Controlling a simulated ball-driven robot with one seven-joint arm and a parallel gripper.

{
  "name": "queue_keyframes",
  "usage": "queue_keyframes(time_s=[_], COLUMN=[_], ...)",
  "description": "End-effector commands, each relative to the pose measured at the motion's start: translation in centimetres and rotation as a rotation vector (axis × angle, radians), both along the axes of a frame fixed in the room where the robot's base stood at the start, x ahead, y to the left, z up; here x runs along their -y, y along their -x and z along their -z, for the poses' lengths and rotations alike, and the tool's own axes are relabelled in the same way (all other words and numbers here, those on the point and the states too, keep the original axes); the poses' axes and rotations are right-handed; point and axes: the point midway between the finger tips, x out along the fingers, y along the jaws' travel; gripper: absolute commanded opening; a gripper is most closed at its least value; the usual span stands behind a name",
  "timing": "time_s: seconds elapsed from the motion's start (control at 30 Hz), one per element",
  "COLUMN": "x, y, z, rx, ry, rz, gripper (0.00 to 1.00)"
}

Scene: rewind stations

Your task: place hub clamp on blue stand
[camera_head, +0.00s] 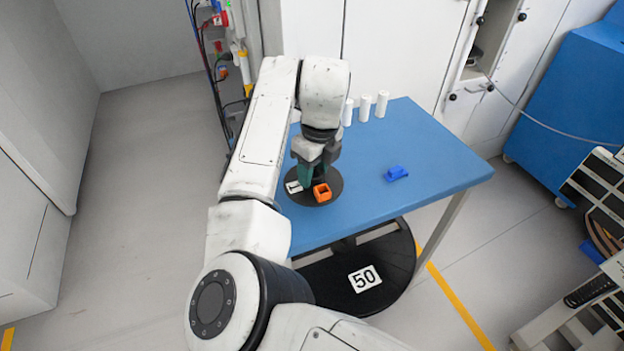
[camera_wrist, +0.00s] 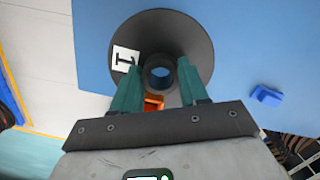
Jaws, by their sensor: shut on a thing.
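The hub clamp appears to be the black round disc (camera_head: 302,199) with a raised collar, a white label and an orange open block (camera_head: 322,193). The disc also shows in the wrist view (camera_wrist: 190,35), with blue visible through the collar's hole. My gripper (camera_head: 312,178) is shut on the collar, with a green finger on each side in the wrist view (camera_wrist: 160,75). The blue stand seems to be the blue-topped table (camera_head: 400,135); the disc is over its left part. In the head view the disc reaches past the left edge. I cannot tell whether it touches the top.
A small blue block (camera_head: 396,173) lies on the table, right of the disc; it also shows in the wrist view (camera_wrist: 266,95). Several white cylinders stand along the back edge (camera_head: 365,108). A large blue machine (camera_head: 570,100) stands at right.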

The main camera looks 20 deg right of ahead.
Motion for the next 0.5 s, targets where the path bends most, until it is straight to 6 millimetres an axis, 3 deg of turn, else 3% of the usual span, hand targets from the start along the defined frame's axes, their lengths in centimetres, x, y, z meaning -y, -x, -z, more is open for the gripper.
queue_keyframes(time_s=[0.23,0.5], x=[0.0,0.0], y=[-1.1,-1.0], z=[1.3,4.2], rx=[0.001,0.001], ry=[-0.001,0.000], rz=[0.001,0.001], gripper=[0.01,0.01])
